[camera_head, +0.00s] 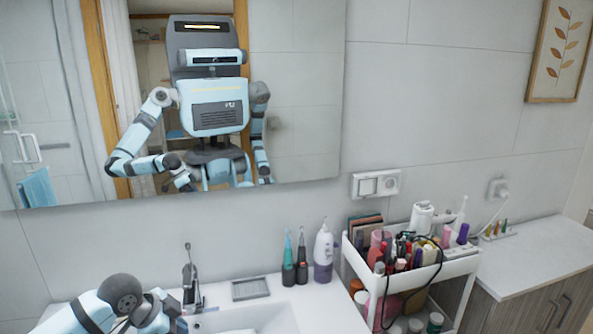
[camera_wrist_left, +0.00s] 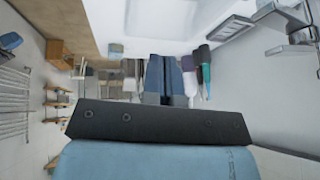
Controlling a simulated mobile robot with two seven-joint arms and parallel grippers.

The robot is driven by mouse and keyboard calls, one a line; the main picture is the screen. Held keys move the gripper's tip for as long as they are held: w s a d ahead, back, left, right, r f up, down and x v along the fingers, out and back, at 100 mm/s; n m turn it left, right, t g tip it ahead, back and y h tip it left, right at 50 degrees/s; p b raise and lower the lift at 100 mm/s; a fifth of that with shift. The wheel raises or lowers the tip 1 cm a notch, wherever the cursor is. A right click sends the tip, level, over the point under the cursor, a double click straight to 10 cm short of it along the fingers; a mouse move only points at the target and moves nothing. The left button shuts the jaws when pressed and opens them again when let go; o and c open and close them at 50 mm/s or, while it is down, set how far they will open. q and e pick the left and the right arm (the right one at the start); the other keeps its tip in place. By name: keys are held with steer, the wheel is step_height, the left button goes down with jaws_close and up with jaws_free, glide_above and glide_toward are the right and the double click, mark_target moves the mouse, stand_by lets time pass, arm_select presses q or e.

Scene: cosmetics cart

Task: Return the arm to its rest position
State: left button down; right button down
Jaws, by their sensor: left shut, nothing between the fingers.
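My left arm (camera_head: 120,300) comes in at the lower left of the head view, bent beside the sink. Its gripper is mostly cut off or hidden there. In the left wrist view my left gripper (camera_wrist_left: 170,80) shows as two dark blue fingers lying side by side, shut with nothing between them. My right arm and gripper are outside the head view, apart from the robot's reflection in the mirror (camera_head: 295,90).
A sink (camera_head: 285,318) with a faucet (camera_head: 190,280) lies by my left arm. A white cart (camera_head: 460,267) full of cosmetics stands right, before a counter (camera_head: 530,260).

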arm_select(q)
steer(key=s+d+f+n+t+h, duration=0.1)
steer(key=s+d+f+n+t, duration=0.15)
steer(key=s+d+f, duration=0.5)
steer(key=s+a+f+n+t+y, duration=0.1)
steer(key=s+f+n+t, duration=0.1)
steer(key=s+f+n, duration=0.2)
steer(key=s+a+f+n+t+y, duration=0.1)
steer(key=s+f+n, duration=0.3)
steer(key=s+f, duration=0.5)
steer(key=s+t, duration=0.1)
steer(key=s, duration=0.6)
steer(key=shift+f+t, duration=0.35)
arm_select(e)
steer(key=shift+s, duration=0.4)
